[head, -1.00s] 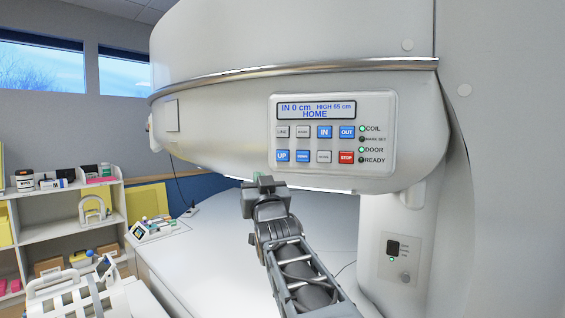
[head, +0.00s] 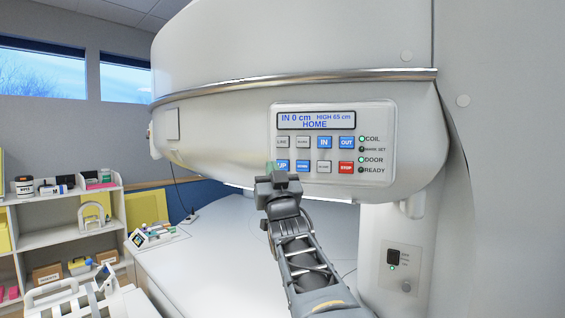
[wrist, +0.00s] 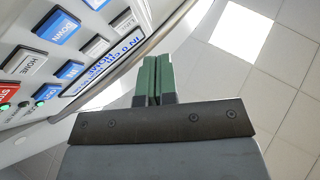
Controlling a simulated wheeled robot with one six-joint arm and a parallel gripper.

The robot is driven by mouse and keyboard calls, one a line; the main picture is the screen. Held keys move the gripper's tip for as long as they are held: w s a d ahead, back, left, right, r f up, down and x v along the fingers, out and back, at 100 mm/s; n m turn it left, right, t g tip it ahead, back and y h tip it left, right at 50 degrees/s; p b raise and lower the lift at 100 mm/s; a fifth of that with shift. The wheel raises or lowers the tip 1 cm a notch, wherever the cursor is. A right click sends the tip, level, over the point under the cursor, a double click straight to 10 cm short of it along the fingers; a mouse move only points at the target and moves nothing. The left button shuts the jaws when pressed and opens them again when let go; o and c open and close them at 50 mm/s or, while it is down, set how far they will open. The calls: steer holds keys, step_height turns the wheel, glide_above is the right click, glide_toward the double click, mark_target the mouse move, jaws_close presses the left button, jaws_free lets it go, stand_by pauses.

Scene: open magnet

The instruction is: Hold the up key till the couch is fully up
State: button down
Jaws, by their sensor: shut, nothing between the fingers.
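The control panel (head: 385,115) is on the curved front of the white magnet. Its display (head: 316,121) reads IN 0 cm, HIGH 65 cm, HOME. The blue UP key (head: 283,166) is at the lower left of the keys, partly covered by my fingertips. In the wrist view my shut gripper (wrist: 154,62) overlaps the panel's edge. A blue key (wrist: 96,3), cut by the top edge, lies beyond the DOWN key (wrist: 57,25). I cannot tell whether the fingertips touch a key.
The COIL and DOOR lamps are green; MARK SET and READY are dark. The red STOP key (head: 346,168) is at the lower right of the keys. A broad white surface (head: 215,245) lies below the magnet. Shelves (head: 60,232) stand at the left.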

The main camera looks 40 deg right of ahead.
mark_target(281, 167)
steer(key=w+d+p, duration=0.2)
steer(key=w+d, duration=0.1)
steer(key=d, duration=0.2)
steer(key=shift+w, duration=0.35)
steer(key=shift+w+d, duration=0.15)
steer(key=shift+d, duration=0.05)
stand_by(1.9)
steer(key=shift+w+d, duration=0.15)
steer(key=shift+d, duration=0.1)
